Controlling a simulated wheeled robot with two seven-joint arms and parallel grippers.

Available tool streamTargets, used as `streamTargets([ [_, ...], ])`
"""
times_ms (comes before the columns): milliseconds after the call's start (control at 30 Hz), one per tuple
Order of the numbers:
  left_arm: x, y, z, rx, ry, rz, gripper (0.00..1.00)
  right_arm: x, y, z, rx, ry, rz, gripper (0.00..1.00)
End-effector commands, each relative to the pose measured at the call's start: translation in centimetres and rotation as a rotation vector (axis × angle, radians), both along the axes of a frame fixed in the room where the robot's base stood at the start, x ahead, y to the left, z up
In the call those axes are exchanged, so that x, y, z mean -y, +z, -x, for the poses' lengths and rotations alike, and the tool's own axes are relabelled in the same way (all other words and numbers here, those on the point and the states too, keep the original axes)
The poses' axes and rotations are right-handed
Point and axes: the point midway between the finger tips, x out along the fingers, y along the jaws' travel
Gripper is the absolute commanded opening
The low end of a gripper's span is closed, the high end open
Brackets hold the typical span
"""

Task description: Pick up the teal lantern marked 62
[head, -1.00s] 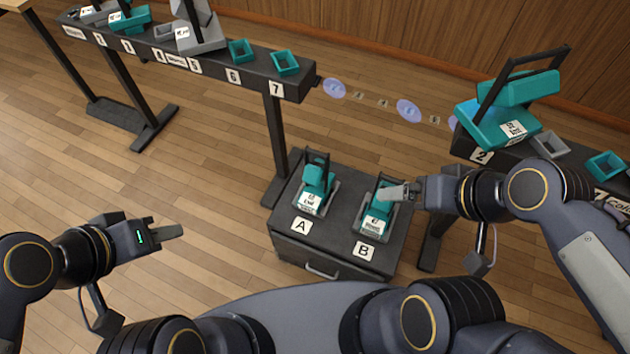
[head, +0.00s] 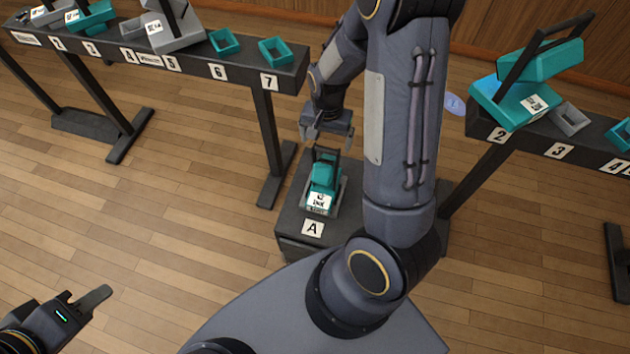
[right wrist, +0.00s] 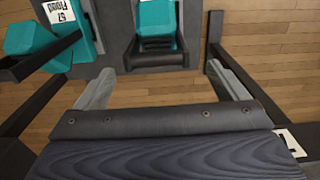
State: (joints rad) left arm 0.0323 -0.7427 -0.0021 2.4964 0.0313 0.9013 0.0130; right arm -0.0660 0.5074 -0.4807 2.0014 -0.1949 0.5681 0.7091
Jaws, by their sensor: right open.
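A teal lantern (head: 324,180) with a dark handle stands in a holder on the dark cabinet, behind tag A. Its white label is too small to read surely. My right gripper (head: 327,136) is open and empty, just beyond and above this lantern. In the right wrist view its fingers (right wrist: 162,88) are spread, with teal lantern parts (right wrist: 157,18) ahead between them. Another teal lantern (right wrist: 85,35) at upper left there has a label that seems to read 57 Flood. No 62 is legible. My left gripper (head: 85,303) is low at the left, away from everything.
My right arm hides the cabinet's (head: 290,228) right side and tag B. A dark rail (head: 285,75) with numbered slots and grey and teal pieces runs behind left. Another rail at right carries a large teal lantern (head: 515,102). Floor at left is clear.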

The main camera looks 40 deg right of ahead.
Motion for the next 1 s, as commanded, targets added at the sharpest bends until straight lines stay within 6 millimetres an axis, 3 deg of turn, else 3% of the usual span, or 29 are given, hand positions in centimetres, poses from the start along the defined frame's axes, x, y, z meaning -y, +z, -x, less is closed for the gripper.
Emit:
streamTargets([
  [400,0.0,-0.7,0.0,0.0,0.0,0.0,0.34,-0.4,-5.7,0.8,-0.005,0.001,-0.003,0.93],
  [733,0.0,-0.8,0.0,0.0,0.0,0.0,0.34,-0.4,-6.5,0.7,0.0,0.002,-0.003,0.93],
  [1000,0.0,-0.8,0.0,0.0,0.0,0.0,0.34,-0.4,-6.4,0.7,0.0,0.002,-0.003,0.6],
])
